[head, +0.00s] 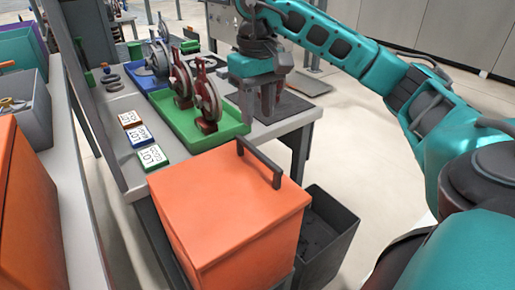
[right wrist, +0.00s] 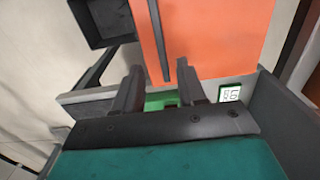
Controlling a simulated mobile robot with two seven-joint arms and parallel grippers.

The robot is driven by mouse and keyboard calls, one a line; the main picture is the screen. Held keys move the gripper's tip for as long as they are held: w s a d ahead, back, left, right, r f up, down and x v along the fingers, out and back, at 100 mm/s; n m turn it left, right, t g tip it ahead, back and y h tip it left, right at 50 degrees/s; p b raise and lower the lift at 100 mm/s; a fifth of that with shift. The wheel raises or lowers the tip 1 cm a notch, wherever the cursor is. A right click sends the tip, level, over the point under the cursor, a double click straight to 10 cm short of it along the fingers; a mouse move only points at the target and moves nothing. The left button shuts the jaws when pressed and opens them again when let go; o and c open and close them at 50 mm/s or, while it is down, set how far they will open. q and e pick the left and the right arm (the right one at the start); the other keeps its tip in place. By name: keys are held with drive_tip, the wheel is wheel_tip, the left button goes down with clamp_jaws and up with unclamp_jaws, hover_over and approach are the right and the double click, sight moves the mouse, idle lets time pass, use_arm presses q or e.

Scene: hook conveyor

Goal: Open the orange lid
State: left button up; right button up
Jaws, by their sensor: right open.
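The orange lid (head: 225,195) is the flat top of an orange box in the front middle of the head view. It looks closed. A dark bar handle (head: 262,165) stands along its right side. My right gripper (head: 260,112) is open and empty, fingers down, beyond the lid near the green tray and apart from the handle. In the right wrist view the orange lid (right wrist: 215,35) and its handle (right wrist: 158,40) lie ahead of my open right gripper (right wrist: 157,80). My left gripper is not in view.
A dark open bin (head: 345,212) stands right of the orange box. On the table behind are a green tray (head: 178,128) with red-and-grey parts, a blue tray (head: 158,78), and several LOT cards (head: 152,157). Another orange box (head: 28,205) stands at far left.

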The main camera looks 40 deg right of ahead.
sight(257, 151)
wheel_tip(257, 151, down, 7)
drive_tip(key=b, duration=0.2)
drive_tip(key=shift+f+b, duration=0.1)
drive_tip(key=shift+b, duration=0.3)
drive_tip(key=shift+f, duration=0.95)
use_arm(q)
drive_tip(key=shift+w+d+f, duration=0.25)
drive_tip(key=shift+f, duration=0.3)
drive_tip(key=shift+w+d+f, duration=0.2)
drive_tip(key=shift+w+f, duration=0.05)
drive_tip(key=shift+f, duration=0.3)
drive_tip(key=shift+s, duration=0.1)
use_arm(e)
drive_tip(key=shift+c, duration=0.2)
clamp_jaws()
